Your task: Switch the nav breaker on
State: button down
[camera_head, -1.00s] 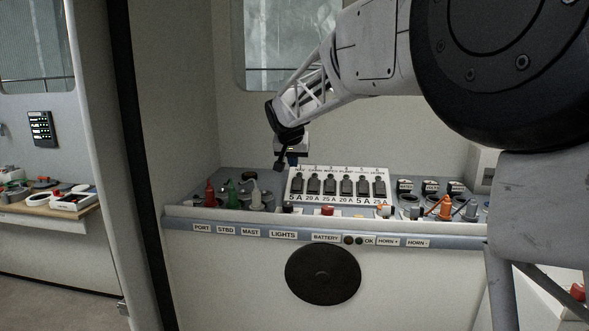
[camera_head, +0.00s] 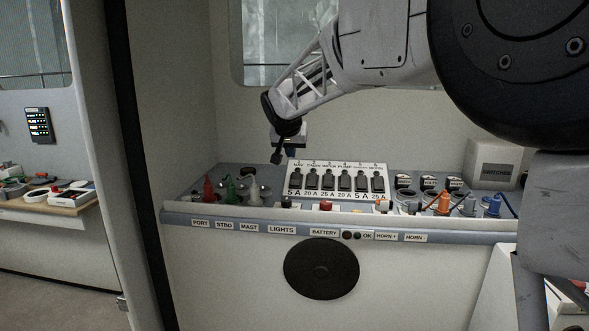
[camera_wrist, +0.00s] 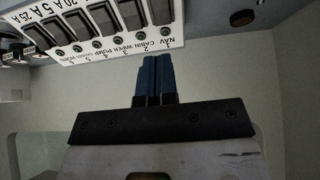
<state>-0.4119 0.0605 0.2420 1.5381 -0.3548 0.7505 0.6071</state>
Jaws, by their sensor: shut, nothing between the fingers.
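The white breaker panel (camera_head: 293,168) stands tilted on the console, with a row of dark breaker levers over amp labels. The nav breaker (camera_head: 296,180) is the leftmost, above "5 A". In the wrist view the panel appears upside down, and the nav breaker (camera_wrist: 162,11) is at the top, beside the "NAV" label. My gripper (camera_head: 279,157) is at the panel's upper left edge in the head view. In the wrist view my gripper (camera_wrist: 155,58) has its blue fingers together, empty, with tips close to the NAV label. I cannot tell whether they touch the panel.
Red, green and white connectors (camera_head: 230,188) stand left of the panel. A red button (camera_head: 326,205) is in front of it. Orange (camera_head: 444,204) and blue (camera_head: 492,206) plugs are at right, below a grey box (camera_head: 493,162). The wall and window are behind.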

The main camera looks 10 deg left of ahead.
jog(key=shift+t, duration=0.3)
dwell(0.4)
send_near(296, 176)
jog(key=x, duration=0.5)
jog(key=shift+f, duration=0.25)
jog(key=shift+w+f, duration=0.55)
jog(key=shift+w, duration=0.15)
